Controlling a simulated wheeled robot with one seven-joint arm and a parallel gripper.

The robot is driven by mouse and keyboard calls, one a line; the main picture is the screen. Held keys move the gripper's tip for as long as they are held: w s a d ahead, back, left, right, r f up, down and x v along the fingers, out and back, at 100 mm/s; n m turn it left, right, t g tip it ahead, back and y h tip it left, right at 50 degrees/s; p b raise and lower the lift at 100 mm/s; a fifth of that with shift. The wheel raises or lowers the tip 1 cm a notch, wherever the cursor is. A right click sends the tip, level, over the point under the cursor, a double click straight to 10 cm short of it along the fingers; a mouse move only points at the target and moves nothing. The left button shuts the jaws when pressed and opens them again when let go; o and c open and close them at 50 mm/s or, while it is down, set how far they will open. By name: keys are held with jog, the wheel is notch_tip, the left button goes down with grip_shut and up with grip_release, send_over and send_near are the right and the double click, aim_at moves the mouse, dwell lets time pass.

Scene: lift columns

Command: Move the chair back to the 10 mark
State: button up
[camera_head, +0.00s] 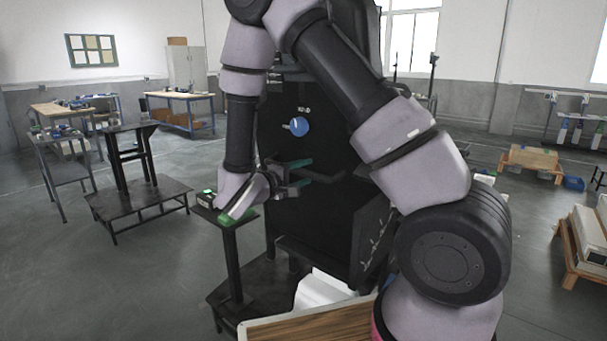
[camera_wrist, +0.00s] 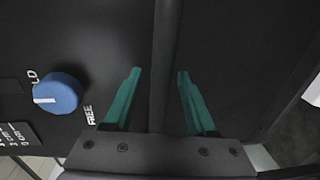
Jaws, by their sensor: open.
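A tall black panel (camera_head: 335,225), apparently part of the chair or its lift column, stands before me. A blue knob (camera_head: 299,126) with a white mark sits on it. In the wrist view the blue knob (camera_wrist: 57,93) lies left of my gripper, between lettering ending in "LD" and the word "FREE"; its white mark points left. My gripper (camera_head: 306,172) is open, its green fingers pointing at the panel. In the wrist view, my gripper (camera_wrist: 158,75) has one finger on each side of a black bar (camera_wrist: 164,60); contact cannot be told. I see no readable 10 mark.
A black post with a flat top (camera_head: 231,262) stands close left of the panel. A low black stand (camera_head: 140,200) is farther left, with workbenches (camera_head: 182,97) behind. Low wooden tables (camera_head: 531,159) are at right. Open floor lies at left. My arm hides much of the panel's right side.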

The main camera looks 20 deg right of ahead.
grip_shut()
dwell(1.3)
